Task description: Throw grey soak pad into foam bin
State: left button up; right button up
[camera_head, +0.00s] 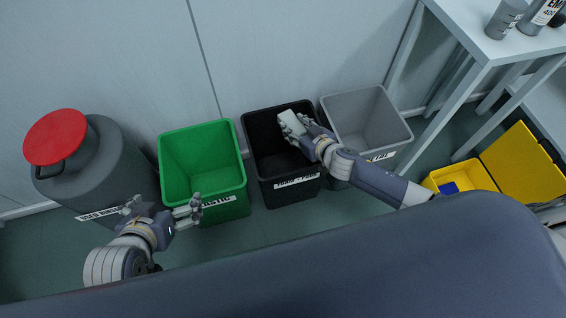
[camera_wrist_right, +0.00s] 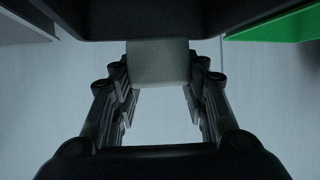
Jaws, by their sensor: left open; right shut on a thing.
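The grey soak pad (camera_head: 292,124) is a pale block held by my right gripper (camera_head: 296,130), over the opening of the black bin. In the right wrist view the pad (camera_wrist_right: 158,64) sits between the two fingers of my right gripper (camera_wrist_right: 160,85), which are shut on it. The black bin (camera_head: 290,190) carries a label on its front that seems to read foam, though it is small and partly unclear. My left gripper (camera_head: 160,212) is open and empty, in front of the green bin.
A green bin (camera_head: 202,155) stands left of the black bin and a grey bin (camera_head: 365,120) right of it. A dark drum with a red lid (camera_head: 56,137) is at far left. A table (camera_head: 480,40) and a yellow box (camera_head: 465,180) are at right.

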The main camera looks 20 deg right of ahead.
dwell(0.3)
jog(key=o, duration=0.9)
jog(key=shift+o, duration=0.2)
jog(key=v, duration=1.2)
